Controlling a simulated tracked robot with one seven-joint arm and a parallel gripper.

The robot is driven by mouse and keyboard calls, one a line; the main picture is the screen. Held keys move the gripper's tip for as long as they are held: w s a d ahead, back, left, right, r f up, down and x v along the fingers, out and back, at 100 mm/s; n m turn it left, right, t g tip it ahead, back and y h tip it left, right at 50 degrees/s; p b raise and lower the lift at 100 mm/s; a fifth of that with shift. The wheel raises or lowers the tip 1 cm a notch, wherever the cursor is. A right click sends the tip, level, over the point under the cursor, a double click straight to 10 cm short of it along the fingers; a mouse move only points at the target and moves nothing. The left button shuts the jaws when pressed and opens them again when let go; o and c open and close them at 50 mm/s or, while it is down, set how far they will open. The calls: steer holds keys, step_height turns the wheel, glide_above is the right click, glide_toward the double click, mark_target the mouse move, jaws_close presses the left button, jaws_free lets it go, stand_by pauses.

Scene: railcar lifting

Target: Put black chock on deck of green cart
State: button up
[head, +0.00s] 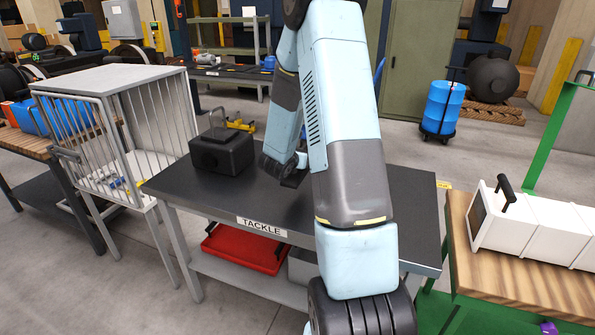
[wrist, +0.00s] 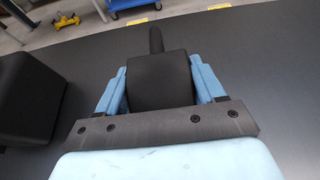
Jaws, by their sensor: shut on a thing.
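My gripper (wrist: 160,88) is shut on a black chock (wrist: 158,76), a dark block with an upright handle, with one blue finger on each side. In the head view my gripper (head: 285,172) is low over the dark tackle table, partly hidden behind my arm. I cannot tell whether the chock touches the tabletop. The green cart (head: 572,92) stands at the right edge, with a green frame and a wooden deck (head: 500,272). A white box (head: 540,230) with a black handle sits on that deck.
A larger black block with a handle (head: 222,152) stands on the tackle table (head: 185,188), left of my gripper. A white barred cage (head: 120,120) is at the left. A red tray (head: 245,248) lies on the shelf below. Some bare deck shows in front of the white box.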

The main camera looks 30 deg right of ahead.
steer(key=shift+w+d+f, duration=0.2)
steer(key=shift+w+f, duration=0.35)
steer(key=shift+f, duration=0.15)
steer(key=shift+w+d+f, duration=0.2)
steer(key=shift+w+f, duration=0.3)
steer(key=shift+f, duration=0.15)
steer(key=shift+w+d+f, duration=0.2)
steer(key=shift+w+f, duration=0.35)
steer(key=shift+f, duration=0.15)
steer(key=shift+w+f, duration=0.1)
steer(key=shift+f, duration=1.4)
steer(key=shift+f, duration=0.1)
steer(key=o, duration=1.5)
